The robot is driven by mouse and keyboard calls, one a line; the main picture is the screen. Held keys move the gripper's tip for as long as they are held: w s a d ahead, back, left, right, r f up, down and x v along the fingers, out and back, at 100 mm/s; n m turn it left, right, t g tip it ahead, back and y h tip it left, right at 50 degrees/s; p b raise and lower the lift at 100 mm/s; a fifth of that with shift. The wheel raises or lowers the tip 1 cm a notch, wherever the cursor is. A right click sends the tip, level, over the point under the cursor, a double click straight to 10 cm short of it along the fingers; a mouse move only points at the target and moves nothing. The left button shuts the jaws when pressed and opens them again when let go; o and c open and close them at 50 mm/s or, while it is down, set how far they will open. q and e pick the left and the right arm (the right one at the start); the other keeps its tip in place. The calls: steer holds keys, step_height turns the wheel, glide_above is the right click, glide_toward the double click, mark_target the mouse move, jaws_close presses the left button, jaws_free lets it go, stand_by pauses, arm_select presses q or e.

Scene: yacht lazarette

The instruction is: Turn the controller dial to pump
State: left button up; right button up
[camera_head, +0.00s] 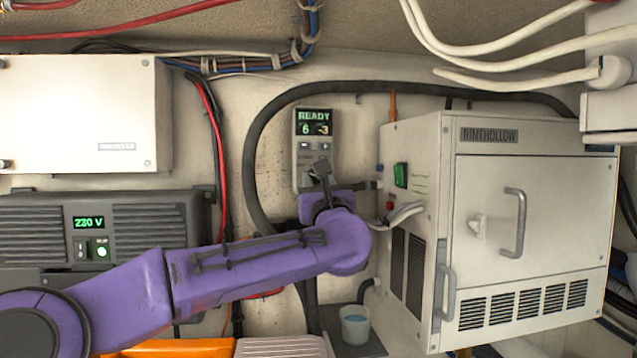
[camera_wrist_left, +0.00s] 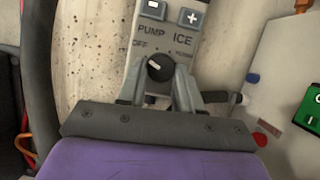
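The controller (camera_head: 304,150) is a narrow grey panel on the back wall, its green screen reading READY in the head view. In the left wrist view the black dial (camera_wrist_left: 160,68) sits below the PUMP and ICE labels, with OFF to its left and a partly legible label to its right. Its white mark points to the upper left, about between OFF and PUMP. My left gripper (camera_head: 321,172) is at the controller's lower part. In the left wrist view its fingers (camera_wrist_left: 160,84) flank the dial; whether they touch it I cannot tell. My right gripper is not in view.
A white RIMEHOLLOW machine (camera_head: 420,170) stands close to the right of the controller, with a green switch (camera_head: 400,175) on its side. A thick black hose (camera_head: 252,150) loops around the controller. A cup (camera_head: 355,325) stands below.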

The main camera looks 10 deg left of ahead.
arm_select(q)
steer(key=shift+c, duration=0.4)
steer(key=shift+f+m, duration=0.1)
steer(key=shift+m, duration=0.4)
steer(key=shift+a+m+h+b, duration=0.15)
steer(key=shift+m+h+b, duration=0.4)
steer(key=shift+m+h, duration=0.25)
steer(key=m+h, duration=0.1)
steer(key=m, duration=0.2)
steer(key=shift+s+a+m+t, duration=0.1)
steer(key=shift+m+t, duration=0.2)
steer(key=shift+t, duration=0.1)
steer(key=m+h, duration=0.2)
steer(key=m, duration=0.1)
steer(key=shift+a+r, duration=0.1)
steer(key=shift+r, duration=0.1)
steer(key=shift+m+h+p, duration=0.6)
steer(key=shift+m+h, duration=0.2)
steer(key=shift+m, duration=0.9)
steer(key=shift+a, duration=0.1)
steer(key=o, duration=1)
